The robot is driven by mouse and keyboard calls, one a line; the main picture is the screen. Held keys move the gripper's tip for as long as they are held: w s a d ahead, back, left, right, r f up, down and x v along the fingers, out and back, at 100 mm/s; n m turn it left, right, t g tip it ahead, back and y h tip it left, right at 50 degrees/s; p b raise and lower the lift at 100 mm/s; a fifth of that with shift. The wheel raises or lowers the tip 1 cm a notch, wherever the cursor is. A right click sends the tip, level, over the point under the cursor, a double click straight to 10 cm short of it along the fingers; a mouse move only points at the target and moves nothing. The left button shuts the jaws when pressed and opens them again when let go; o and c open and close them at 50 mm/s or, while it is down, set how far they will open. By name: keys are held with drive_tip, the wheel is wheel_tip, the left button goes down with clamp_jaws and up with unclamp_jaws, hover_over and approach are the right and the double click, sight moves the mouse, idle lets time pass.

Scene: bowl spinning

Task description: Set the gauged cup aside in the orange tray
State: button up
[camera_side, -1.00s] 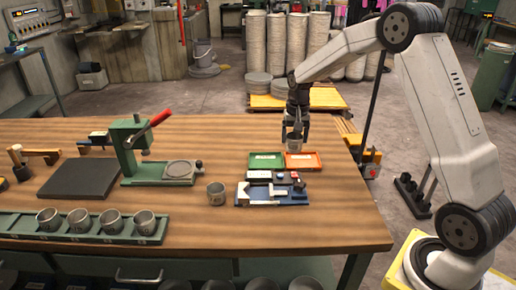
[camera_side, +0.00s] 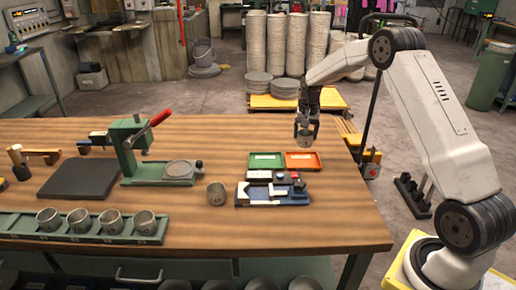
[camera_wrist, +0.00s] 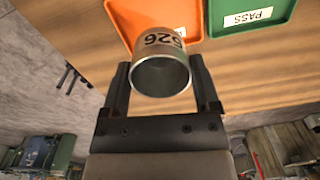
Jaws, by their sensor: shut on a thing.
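A grey metal cup marked 526 (camera_wrist: 161,64) is held between the two fingers of my gripper (camera_wrist: 165,85) in the wrist view. In the side view the cup (camera_side: 305,138) hangs in my gripper (camera_side: 306,128), above the table behind the trays. The orange tray (camera_side: 302,161) lies on the table to the right of the green tray. In the wrist view part of the orange tray (camera_wrist: 185,12) shows beyond the cup, partly hidden by it. I cannot tell the exact height of the cup over the table.
A blue gauge set (camera_side: 270,196) lies in front of the trays. A green rack (camera_side: 80,228) holds several cups.

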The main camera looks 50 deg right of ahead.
drive_tip(key=shift+f, duration=3.15)
drive_tip(key=shift+f, duration=0.3)
drive_tip(key=o, duration=1.1)
drive_tip(key=shift+r, duration=0.1)
drive_tip(key=shift+r, duration=3.9)
